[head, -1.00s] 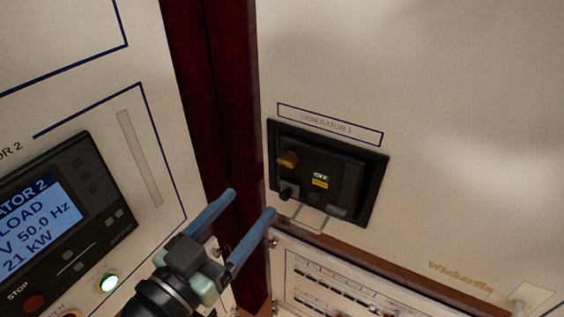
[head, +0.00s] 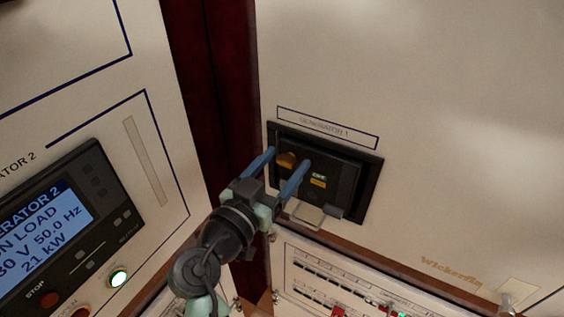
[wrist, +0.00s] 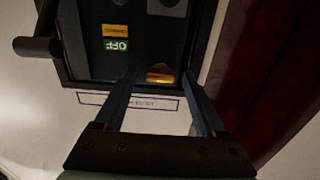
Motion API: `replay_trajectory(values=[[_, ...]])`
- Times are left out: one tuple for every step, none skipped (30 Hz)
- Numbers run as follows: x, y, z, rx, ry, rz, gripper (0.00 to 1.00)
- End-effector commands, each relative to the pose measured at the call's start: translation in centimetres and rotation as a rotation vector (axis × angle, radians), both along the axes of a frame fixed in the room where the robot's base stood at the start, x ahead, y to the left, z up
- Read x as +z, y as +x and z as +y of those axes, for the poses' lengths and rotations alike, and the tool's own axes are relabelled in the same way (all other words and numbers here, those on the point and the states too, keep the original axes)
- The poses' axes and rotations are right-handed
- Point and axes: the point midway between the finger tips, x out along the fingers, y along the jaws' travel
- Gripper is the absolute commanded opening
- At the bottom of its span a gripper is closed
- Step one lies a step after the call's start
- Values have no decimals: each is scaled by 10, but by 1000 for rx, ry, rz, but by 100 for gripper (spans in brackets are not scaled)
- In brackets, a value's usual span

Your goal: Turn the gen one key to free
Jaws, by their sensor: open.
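The generator 1 breaker (head: 345,185) is a black framed unit set in the cream panel, under a "GENERATOR 1" label (head: 326,122). An orange-yellow piece at its upper left, which looks like the gen one key (head: 287,159), also shows in the wrist view (wrist: 160,73). My gripper (head: 289,158) is open. Its two blue fingers reach to the breaker's face, one on each side of the orange piece. Whether they touch it I cannot tell. The wrist view, turned upside down, shows a green OFF flag (wrist: 116,46) and a yellow flag (wrist: 115,31) beside the key.
A grey handle (head: 305,214) sticks out below the breaker. A dark red post (head: 215,100) stands close on the left, with the generator 2 panel and its lit display (head: 45,232) beyond it. A lower panel with small switches (head: 340,285) lies beneath.

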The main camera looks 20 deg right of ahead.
Motion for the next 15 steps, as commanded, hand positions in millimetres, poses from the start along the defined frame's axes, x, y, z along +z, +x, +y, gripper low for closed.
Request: replay_trajectory(values=[[0, 0, 0, 0, 0, 0, 69], [0, 0, 0, 0, 0, 0, 64], [0, 0, 0, 0, 0, 0, 56], [0, 0, 0, 0, -1, 1, 51], [0, 0, 0, 0, -1, 1, 46], [0, 0, 0, 0, -1, 1, 38], [0, 0, 0, 0, -1, 1, 33], [0, 0, 0, 0, -1, 1, 28], [0, 0, 0, 0, -1, 1, 20], [0, 0, 0, 0, -1, 1, 15], [0, 0, 0, 0, -1, 1, 10], [0, 0, 0, 0, -1, 1, 2], [0, 0, 0, 0, -1, 1, 0], [0, 0, 1, 0, -1, 1, 0], [0, 0, 1, 0, -1, 1, 0]])
